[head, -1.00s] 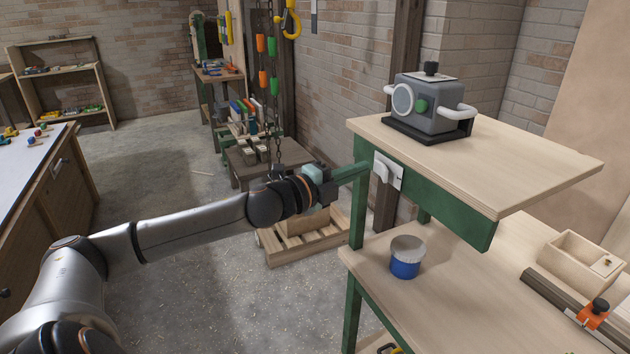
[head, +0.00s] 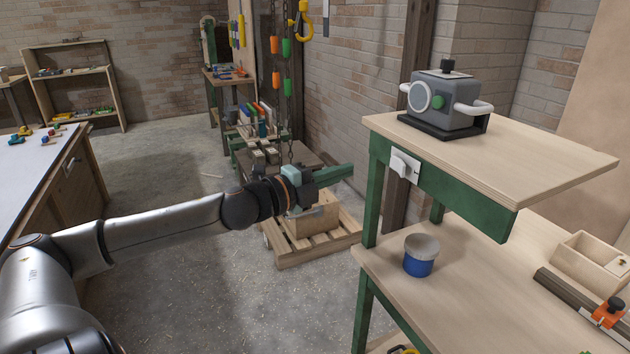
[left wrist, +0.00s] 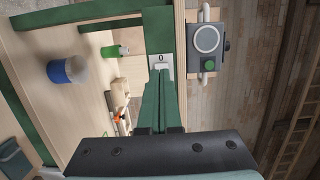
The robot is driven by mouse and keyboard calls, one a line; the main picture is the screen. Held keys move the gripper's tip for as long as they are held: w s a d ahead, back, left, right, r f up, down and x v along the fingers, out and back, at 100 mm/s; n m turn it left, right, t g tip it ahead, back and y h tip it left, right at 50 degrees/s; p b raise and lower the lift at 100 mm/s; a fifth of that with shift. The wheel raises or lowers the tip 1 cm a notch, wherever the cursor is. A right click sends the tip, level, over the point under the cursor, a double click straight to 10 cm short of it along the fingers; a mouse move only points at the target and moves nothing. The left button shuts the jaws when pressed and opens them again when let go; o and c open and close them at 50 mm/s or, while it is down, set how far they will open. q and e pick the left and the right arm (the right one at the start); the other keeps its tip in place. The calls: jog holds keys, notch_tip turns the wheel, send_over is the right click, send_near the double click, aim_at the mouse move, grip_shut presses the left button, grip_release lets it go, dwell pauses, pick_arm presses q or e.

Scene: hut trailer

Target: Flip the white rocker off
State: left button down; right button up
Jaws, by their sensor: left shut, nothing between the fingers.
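The white rocker (head: 401,166) sits on a white plate on the green apron under the upper shelf of the bench. In the left wrist view the rocker plate (left wrist: 161,65) is straight ahead, with a "0" mark on it, just beyond the fingertips. My left gripper (head: 350,169) is shut and empty, its green fingers pointing at the switch with a gap to its left. The closed fingers also show in the left wrist view (left wrist: 160,85). They partly cover the plate's lower part there. My right gripper is not in view.
A grey machine (head: 446,100) with a green button stands on the upper shelf (head: 540,160). A blue tub (head: 420,258) sits on the lower top near the green leg (head: 372,195). A wooden pallet (head: 318,250) lies on the floor behind my arm.

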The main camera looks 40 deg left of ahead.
pick_arm(q)
jog(key=shift+a+p+v, duration=0.2)
jog(key=shift+p+v, duration=0.6)
jog(key=shift+v, duration=0.55)
jog(key=shift+a+p+v, duration=0.25)
jog(key=shift+p+v, duration=0.55)
jog(key=shift+v, duration=0.55)
jog(key=shift+w, duration=0.1)
